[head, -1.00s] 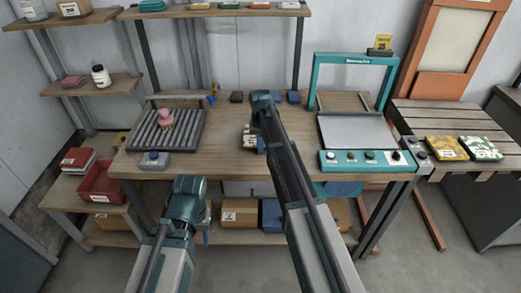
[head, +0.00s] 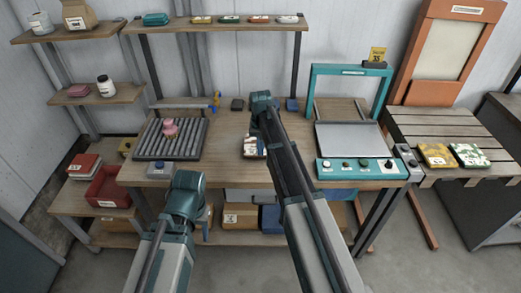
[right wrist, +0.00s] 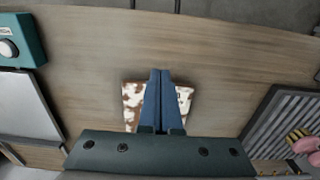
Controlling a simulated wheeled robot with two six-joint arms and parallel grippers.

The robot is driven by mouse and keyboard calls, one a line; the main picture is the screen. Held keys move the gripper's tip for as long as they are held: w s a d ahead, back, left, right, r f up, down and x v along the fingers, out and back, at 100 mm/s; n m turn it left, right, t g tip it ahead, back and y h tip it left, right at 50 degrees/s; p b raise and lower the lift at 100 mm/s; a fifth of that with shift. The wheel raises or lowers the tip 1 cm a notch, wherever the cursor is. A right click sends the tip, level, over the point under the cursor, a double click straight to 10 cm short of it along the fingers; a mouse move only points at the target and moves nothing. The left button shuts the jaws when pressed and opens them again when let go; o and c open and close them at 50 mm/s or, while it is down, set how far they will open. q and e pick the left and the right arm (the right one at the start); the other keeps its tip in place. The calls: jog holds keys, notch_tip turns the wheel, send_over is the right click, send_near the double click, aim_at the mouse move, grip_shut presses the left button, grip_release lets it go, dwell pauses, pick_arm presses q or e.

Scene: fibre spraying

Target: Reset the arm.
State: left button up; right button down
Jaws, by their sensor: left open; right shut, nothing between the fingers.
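My right gripper shows in the right wrist view with its blue fingers (right wrist: 163,98) shut and empty. They point over a brown-and-white patterned packet (right wrist: 132,101) on the wooden bench; whether they touch it I cannot tell. In the head view this packet (head: 250,151) lies beside my right arm, which reaches over the middle of the bench. My left gripper (head: 207,222) hangs low in front of the bench's front edge, mostly hidden behind its own arm. It is open and holds nothing that I can see.
On the bench (head: 225,165), a roller rack (head: 190,140) with a pink-topped object (head: 170,128) stands left. A teal-framed machine (head: 350,167) with knobs stands right. A slatted table (head: 440,125) with two packets is further right. Shelves stand behind and left.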

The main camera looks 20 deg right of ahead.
jog(key=shift+r+p, duration=0.5)
jog(key=shift+r, duration=0.45)
jog(key=s+a+n, duration=0.2)
jog(key=s+a, duration=0.3)
jog(key=s, duration=0.4)
jog(key=s+a+n, duration=0.2)
jog(key=s+a, duration=0.3)
jog(key=s, duration=0.5)
jog(key=s+a+n+h, duration=0.1)
jog(key=s+a+n, duration=0.2)
jog(key=s, duration=0.7)
jog(key=shift+a, duration=1.2)
